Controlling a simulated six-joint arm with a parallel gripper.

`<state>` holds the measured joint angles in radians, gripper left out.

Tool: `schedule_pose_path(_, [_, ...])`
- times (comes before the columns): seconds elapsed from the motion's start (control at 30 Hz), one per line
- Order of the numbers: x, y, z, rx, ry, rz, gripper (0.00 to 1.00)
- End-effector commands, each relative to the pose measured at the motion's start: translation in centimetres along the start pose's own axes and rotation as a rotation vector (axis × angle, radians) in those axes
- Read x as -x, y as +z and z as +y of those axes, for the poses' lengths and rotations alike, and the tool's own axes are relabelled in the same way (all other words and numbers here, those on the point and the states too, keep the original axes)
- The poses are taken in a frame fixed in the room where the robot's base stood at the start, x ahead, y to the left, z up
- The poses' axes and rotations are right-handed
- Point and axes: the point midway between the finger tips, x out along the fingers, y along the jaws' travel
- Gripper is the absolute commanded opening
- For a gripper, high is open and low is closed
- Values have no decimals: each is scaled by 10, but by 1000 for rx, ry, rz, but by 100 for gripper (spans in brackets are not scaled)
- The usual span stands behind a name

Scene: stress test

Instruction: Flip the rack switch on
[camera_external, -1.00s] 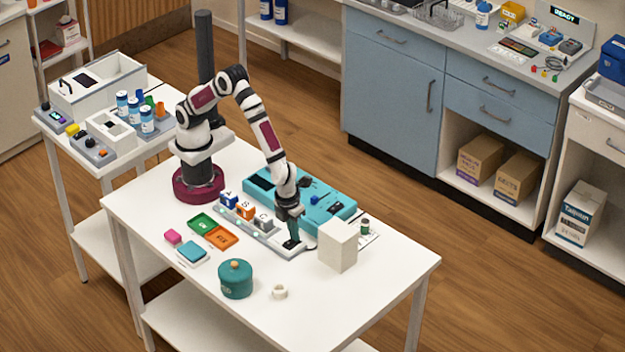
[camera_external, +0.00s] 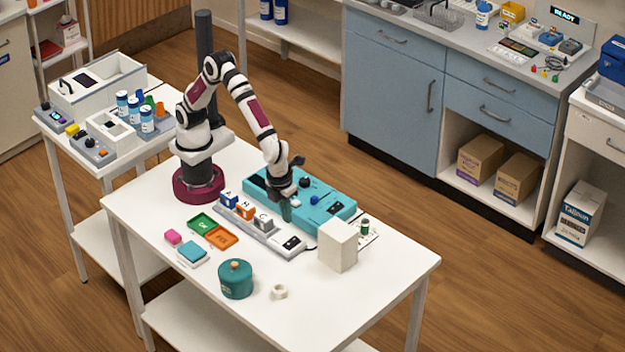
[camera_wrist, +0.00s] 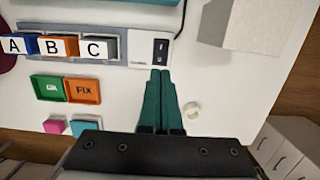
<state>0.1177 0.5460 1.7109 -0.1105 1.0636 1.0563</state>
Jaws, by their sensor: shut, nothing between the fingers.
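The grey-white rack (camera_external: 268,239) lies on the white table, with lettered blocks A (camera_wrist: 17,45), B (camera_wrist: 57,46) and C (camera_wrist: 97,47) in a row. Its dark rocker switch (camera_external: 292,243) is at the right end of the rack, and it also shows in the wrist view (camera_wrist: 161,51). I cannot tell which way the switch is set. My gripper (camera_external: 287,217) has green fingers, shut together and empty. It is raised above the rack, apart from the switch. In the wrist view the fingertips (camera_wrist: 161,74) appear just below the switch.
A teal device (camera_external: 325,212) lies behind the rack. A white block (camera_external: 338,246) stands close to the rack's right end. Green (camera_external: 201,222) and orange (camera_external: 222,237) trays and a teal pot (camera_external: 235,280) are in front.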

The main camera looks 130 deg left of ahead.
Motion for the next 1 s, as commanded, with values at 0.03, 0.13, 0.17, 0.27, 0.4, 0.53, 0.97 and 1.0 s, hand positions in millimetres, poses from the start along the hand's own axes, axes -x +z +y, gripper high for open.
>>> schedule_pose_path(0.03, [12,0,-1,-1,-5,1,0])
schedule_pose_path(0.13, [32,-1,-1,-1,-4,1,0])
schedule_pose_path(0.17, [37,0,-1,-1,-4,1,0])
schedule_pose_path(0.27, [50,0,0,-1,-2,0,0])
schedule_pose_path(0.4, [58,0,0,-1,0,0,0])
schedule_pose_path(0.53, [58,0,0,-1,0,0,0])
schedule_pose_path(0.97, [57,15,-1,-1,0,0,0])
schedule_pose_path(1.0, [56,15,-1,-1,0,0,0])
